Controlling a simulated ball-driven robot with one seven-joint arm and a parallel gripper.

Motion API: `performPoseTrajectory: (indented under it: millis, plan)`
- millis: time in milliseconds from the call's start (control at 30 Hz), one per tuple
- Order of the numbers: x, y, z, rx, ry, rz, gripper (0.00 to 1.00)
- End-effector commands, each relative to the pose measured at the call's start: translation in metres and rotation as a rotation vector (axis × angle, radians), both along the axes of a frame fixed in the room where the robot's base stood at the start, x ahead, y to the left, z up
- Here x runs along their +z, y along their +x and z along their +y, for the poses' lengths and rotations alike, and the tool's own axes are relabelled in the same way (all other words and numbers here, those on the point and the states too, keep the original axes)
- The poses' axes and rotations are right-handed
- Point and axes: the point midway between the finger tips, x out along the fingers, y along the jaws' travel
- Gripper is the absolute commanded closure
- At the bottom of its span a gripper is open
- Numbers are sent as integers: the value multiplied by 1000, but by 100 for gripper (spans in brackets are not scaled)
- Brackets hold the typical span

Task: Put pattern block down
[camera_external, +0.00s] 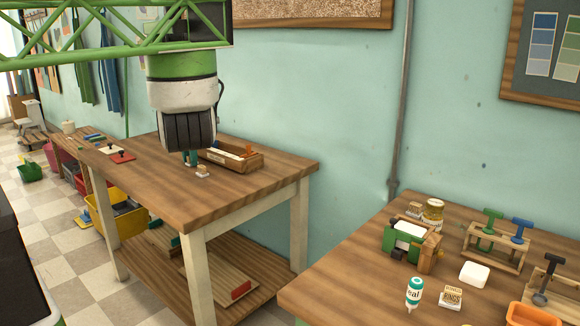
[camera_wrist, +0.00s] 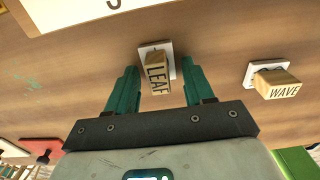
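The LEAF block (camera_wrist: 157,76) is a small wooden block with dark lettering. In the wrist view it stands on a white square (camera_wrist: 167,48), on the brown table. My gripper (camera_wrist: 158,66) has its two teal fingers on either side of this block, with a narrow gap visible on each side. In the external view my gripper (camera_external: 190,158) is low over the left table (camera_external: 150,187); the LEAF block is hard to make out there. A similar WAVE block (camera_wrist: 275,84) sits on its own white square to the right, apart from my fingers.
A wooden tray (camera_external: 257,162) with white and orange things stands behind my gripper. A red plate with a dark knob (camera_external: 123,156) lies to the left. A white sheet (camera_wrist: 70,12) is at the wrist view's top left. The table's front is clear.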

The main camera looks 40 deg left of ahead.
Motion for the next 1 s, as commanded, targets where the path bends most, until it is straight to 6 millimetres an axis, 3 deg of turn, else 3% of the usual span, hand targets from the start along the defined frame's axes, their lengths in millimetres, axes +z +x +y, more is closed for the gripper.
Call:
performPoseTrajectory:
  millis: [100, 467, 1000]
  plan:
    - [0, 0, 0, 0, 0, 0, 37]
    - [9, 0, 1, 0, 2, 0, 37]
    - [107, 0, 1, 1, 2, -1, 37]
